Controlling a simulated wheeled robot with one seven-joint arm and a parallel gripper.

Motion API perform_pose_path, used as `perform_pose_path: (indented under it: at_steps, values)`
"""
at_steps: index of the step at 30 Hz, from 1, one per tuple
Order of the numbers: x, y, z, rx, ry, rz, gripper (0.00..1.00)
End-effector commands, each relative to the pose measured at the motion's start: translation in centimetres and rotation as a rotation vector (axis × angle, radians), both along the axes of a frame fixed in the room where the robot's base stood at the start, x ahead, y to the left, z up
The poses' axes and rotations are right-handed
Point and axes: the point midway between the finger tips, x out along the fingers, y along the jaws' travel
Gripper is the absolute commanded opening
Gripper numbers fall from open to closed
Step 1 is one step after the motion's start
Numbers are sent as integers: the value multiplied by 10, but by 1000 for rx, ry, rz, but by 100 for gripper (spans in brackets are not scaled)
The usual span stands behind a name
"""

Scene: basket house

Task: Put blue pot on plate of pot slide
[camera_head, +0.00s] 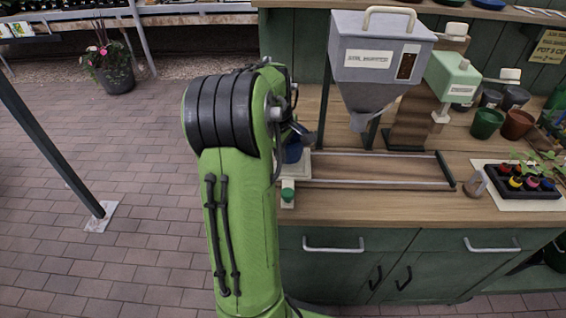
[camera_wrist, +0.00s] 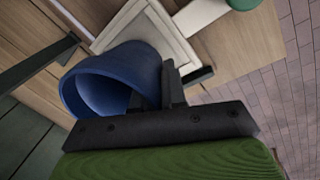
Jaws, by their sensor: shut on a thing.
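The blue pot (camera_head: 293,153) is at the left end of the pot slide, mostly hidden behind my green arm in the head view. In the wrist view the blue pot (camera_wrist: 125,72) shows its open rim. My gripper (camera_wrist: 172,82) is shut on its wall. The pale square plate (camera_wrist: 158,20) of the slide lies right behind the pot in the wrist view. The plate (camera_head: 303,164) also shows partly in the head view. I cannot tell whether the pot touches the plate. The slide's rails (camera_head: 380,183) run right from the plate, under the grey hopper.
A green knob (camera_head: 288,192) sits in front of the plate. The grey soil hopper (camera_head: 378,62) stands behind the rails, with a pale green dispenser (camera_head: 452,78) to its right. Other pots (camera_head: 487,123) and a black seedling tray (camera_head: 527,190) are at the right. The wooden counter's left edge is near the plate.

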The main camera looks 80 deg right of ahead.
Motion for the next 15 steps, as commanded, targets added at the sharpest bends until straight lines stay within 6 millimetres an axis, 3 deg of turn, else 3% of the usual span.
perform_pose_path:
  at_steps: [1,3,13,14,15]
  values:
    - [0,0,-14,2,0,0,0]
    - [0,0,-21,1,1,-1,0]
    - [0,0,-23,-1,0,0,0]
    - [0,0,-23,-1,0,0,13]
    - [0,0,-23,-1,0,0,19]
